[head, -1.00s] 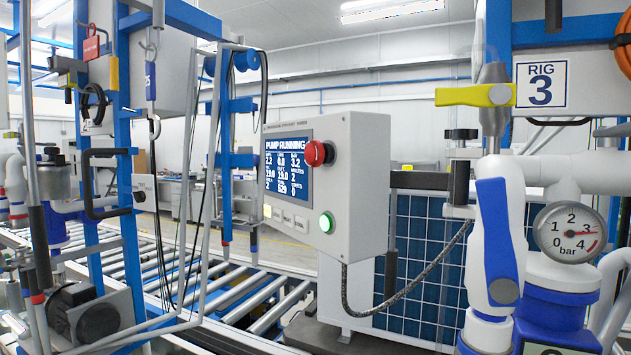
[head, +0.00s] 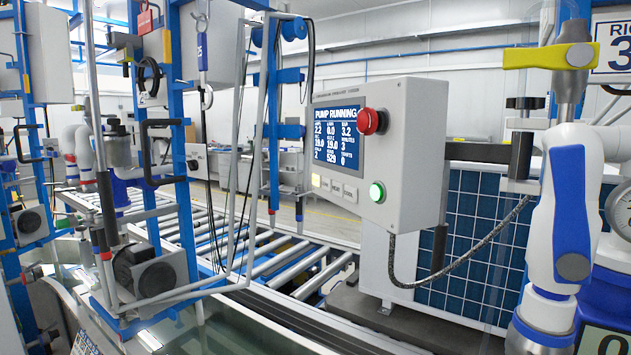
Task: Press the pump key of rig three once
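A grey control box (head: 415,158) stands right of the middle in the head view, on a white stand. Its blue screen (head: 338,137) reads "PUMP RUNNING" above rows of numbers. A red mushroom button (head: 371,121) sticks out at the box's upper right edge. Below the screen is a row of small keys (head: 333,187), the leftmost yellowish; their labels are too small to read. A green-lit round button (head: 377,192) sits to their right. The frames do not show which is the pump key. The rig sign (head: 613,47), cut off at the right edge, shows a 3. My gripper is not in view.
A roller conveyor (head: 285,265) runs behind. Blue-framed rigs (head: 180,110) crowd the left.

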